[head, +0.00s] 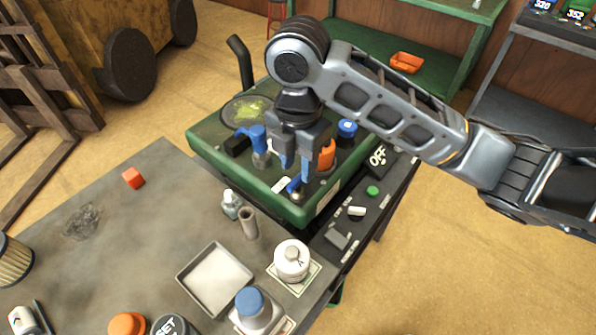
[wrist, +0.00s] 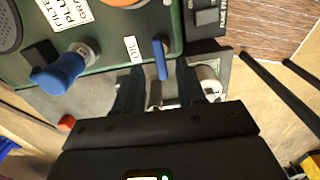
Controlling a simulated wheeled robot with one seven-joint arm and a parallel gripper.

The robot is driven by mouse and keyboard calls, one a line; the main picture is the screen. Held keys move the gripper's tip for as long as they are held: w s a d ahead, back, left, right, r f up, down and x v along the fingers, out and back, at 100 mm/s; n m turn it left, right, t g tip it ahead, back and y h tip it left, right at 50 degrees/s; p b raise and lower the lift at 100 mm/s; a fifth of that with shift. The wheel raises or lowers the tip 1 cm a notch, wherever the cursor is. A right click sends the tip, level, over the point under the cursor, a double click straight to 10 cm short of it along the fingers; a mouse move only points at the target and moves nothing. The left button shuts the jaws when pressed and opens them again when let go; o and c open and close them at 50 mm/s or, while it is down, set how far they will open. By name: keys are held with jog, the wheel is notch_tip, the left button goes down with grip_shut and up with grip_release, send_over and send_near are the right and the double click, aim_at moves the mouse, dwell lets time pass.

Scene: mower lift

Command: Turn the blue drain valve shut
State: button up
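A narrow blue lever (head: 294,187), which looks like the drain valve handle, is at the near edge of the green machine (head: 222,165). In the wrist view the blue lever (wrist: 161,60) stands beside a white "OIL" label, pointing toward my gripper. My gripper (head: 296,172) is over this edge, fingers pointing down. In the wrist view my gripper (wrist: 158,85) is open, with a finger on each side of the lever's line. I cannot tell whether either finger touches it. The lever's base is partly hidden by my gripper in the head view.
A blue-capped fitting (head: 257,137) and an orange cap (head: 326,154) stand on the machine near my gripper. The grey table (head: 150,240) in front holds a tray (head: 215,278), a white bottle (head: 292,261) and an orange cube (head: 133,178). A dark side panel reads "OFF" (head: 377,157).

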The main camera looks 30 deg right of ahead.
jog(key=shift+r, duration=1.35)
jog(key=shift+s, duration=0.1)
